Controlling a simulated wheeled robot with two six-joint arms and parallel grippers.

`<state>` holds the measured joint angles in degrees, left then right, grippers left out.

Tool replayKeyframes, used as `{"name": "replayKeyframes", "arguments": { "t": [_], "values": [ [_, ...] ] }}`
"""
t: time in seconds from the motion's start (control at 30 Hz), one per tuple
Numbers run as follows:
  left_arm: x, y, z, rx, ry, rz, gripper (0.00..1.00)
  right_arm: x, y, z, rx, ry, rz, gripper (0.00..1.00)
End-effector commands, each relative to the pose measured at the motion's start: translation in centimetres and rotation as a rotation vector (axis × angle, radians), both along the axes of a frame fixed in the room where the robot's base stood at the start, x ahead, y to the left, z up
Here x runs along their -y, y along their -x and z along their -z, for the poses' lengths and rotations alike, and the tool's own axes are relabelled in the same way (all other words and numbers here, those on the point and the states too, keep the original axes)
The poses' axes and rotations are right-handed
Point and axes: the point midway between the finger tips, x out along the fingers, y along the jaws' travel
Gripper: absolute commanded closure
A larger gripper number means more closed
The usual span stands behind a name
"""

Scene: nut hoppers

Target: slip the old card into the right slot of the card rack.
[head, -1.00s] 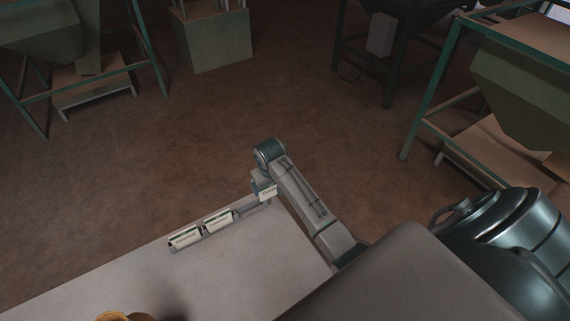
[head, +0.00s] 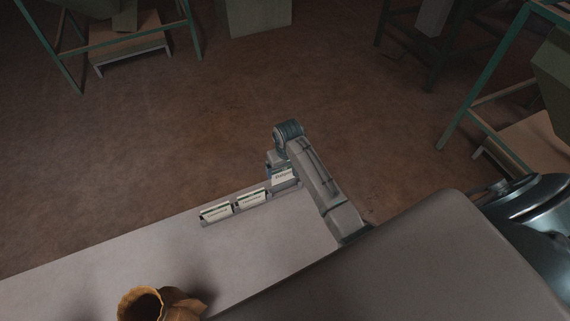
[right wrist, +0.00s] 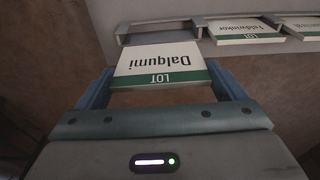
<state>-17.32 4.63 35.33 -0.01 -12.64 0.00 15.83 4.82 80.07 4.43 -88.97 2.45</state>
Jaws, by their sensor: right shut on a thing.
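The old card, a white plate with a green band reading LOT Dalqumi, is held by my right gripper (head: 279,167); it shows in the head view (head: 284,176) and large in the right wrist view (right wrist: 158,62). The fingers (right wrist: 160,85) are shut on its sides. The grey card rack (right wrist: 124,38) lies along the table edge. Its right slot, at the left in the right wrist view (right wrist: 165,26), looks empty, with the card just short of it. Two cards fill the other slots, the middle (head: 252,199) and the left (head: 216,212). My left gripper is not in view.
The pale table (head: 130,255) is mostly bare. A crumpled brown bag (head: 185,303) stands open at its front. Beyond the table are brown floor (head: 240,90) and green-framed hoppers (head: 485,70).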

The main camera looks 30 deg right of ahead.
Motion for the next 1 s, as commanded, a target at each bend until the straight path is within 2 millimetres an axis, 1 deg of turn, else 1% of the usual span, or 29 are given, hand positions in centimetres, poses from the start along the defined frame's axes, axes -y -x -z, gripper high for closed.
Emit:
{"name": "replayKeyframes", "arguments": {
  "t": [0.03,0.1,0.17,0.37,0.53,1.0],
  "values": [
    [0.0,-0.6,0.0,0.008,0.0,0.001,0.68,0.0,0.0,0.4,-0.002,0.0,0.0,0.32],
    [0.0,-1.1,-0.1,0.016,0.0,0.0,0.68,0.0,0.0,0.8,-0.002,0.0,0.0,0.32],
    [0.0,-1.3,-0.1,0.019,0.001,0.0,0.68,0.0,0.0,1.1,-0.001,0.0,0.0,0.32],
    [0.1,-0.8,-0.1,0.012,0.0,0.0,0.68,0.0,0.0,2.3,-0.001,0.0,0.0,0.32],
    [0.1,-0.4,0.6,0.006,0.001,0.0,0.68,0.0,0.0,3.5,-0.001,0.0,0.0,0.32],
    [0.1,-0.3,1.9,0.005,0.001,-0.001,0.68,0.0,0.0,6.1,0.001,0.0,0.0,0.32]
  ]
}}
